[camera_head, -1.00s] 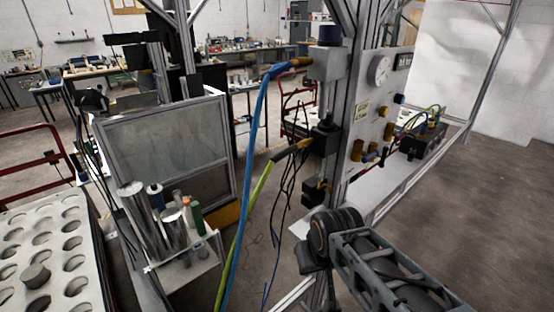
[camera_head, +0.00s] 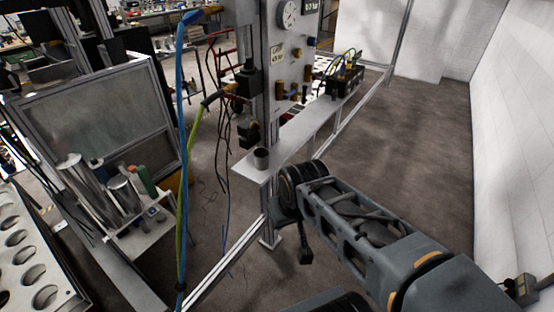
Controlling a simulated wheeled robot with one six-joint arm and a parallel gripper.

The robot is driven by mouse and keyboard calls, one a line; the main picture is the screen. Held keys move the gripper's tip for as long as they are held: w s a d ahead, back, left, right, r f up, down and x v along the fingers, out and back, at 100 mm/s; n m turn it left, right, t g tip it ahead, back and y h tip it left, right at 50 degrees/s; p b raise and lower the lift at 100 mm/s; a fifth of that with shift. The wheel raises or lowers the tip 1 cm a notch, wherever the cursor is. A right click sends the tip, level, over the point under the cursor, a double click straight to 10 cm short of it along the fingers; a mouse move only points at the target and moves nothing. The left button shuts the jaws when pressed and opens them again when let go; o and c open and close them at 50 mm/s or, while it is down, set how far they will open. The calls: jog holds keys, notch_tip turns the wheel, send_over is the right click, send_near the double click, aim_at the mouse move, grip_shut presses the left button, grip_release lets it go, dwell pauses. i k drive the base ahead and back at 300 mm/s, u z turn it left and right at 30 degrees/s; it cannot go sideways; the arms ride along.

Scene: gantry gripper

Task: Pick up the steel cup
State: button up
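A small dark grey metal cup (camera_head: 261,160), which looks like the steel cup, stands upright on the near left end of a narrow light shelf (camera_head: 300,143). My arm reaches in from the lower right, and its round joint is just right of and nearer than the cup. A small dark part below that joint looks like my gripper (camera_head: 305,255). It hangs lower than the shelf, apart from the cup. It is too small and dark to tell whether it is open or shut.
Blue and green cables (camera_head: 182,130) hang left of the shelf. A metal upright and gauge panel (camera_head: 288,60) rise behind the cup. A rack of cylinders (camera_head: 140,235) and a white holed tray (camera_head: 48,255) are at left. Open floor lies right.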

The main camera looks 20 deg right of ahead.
aim_at(261, 155)
jog(key=z, duration=0.9)
jog(key=i, duration=0.65)
jog(key=u, duration=4.25)
jog(key=k, duration=0.9)
jog(key=z, duration=0.35)
